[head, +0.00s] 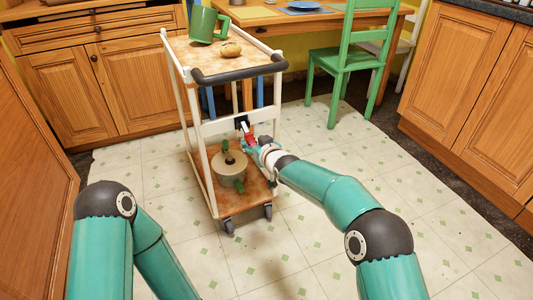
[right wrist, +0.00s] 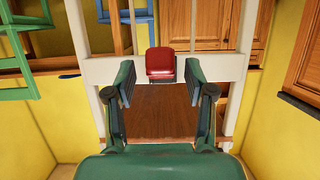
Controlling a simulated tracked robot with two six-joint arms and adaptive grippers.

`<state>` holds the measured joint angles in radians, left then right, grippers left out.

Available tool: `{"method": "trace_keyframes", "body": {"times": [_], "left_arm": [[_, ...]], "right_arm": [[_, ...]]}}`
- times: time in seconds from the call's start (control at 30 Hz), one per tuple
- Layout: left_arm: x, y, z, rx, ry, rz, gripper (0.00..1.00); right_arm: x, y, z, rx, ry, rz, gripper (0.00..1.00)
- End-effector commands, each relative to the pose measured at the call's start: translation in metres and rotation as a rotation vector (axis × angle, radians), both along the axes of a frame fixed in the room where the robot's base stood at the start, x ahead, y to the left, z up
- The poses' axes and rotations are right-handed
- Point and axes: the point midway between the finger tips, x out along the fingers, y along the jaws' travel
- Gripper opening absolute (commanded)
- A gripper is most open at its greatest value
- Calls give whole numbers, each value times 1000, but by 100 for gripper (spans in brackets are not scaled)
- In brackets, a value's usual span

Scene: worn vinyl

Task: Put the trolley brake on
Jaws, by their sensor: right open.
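The trolley (head: 202,150) has a cream frame, a dark push handle and wooden shelves, and stands upright on the floor. Its red brake lever (head: 250,140) sits on the cream crossbar at the near side; it also shows in the right wrist view (right wrist: 160,62), raised against the crossbar. My right gripper (head: 256,143) is at the crossbar, close to the lever. In the right wrist view my right gripper (right wrist: 160,84) is open, with the lever centred ahead between its fingers and nothing gripped. My left gripper is outside the views; only its arm shows.
A green mug (head: 203,25) and a potato-like item (head: 231,49) are on the top shelf. A lidded pot (head: 229,170) is on the lower shelf. A green chair (head: 345,55) stands behind right; cabinets (head: 470,75) flank the tiled floor.

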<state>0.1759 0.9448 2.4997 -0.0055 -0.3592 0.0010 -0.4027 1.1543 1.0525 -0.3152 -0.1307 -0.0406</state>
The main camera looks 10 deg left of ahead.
Motion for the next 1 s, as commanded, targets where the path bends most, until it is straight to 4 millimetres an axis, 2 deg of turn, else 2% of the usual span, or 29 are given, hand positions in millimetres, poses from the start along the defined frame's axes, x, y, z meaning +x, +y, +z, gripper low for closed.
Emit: {"method": "trace_keyframes", "body": {"times": [0.6,0.8,1.0], "left_arm": [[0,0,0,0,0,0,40],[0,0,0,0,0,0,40],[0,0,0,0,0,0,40]], "right_arm": [[-71,-48,29,-3,-1,-4,54],[-80,-54,31,-2,1,-5,54],[-81,-54,31,-2,1,-5,54]]}}
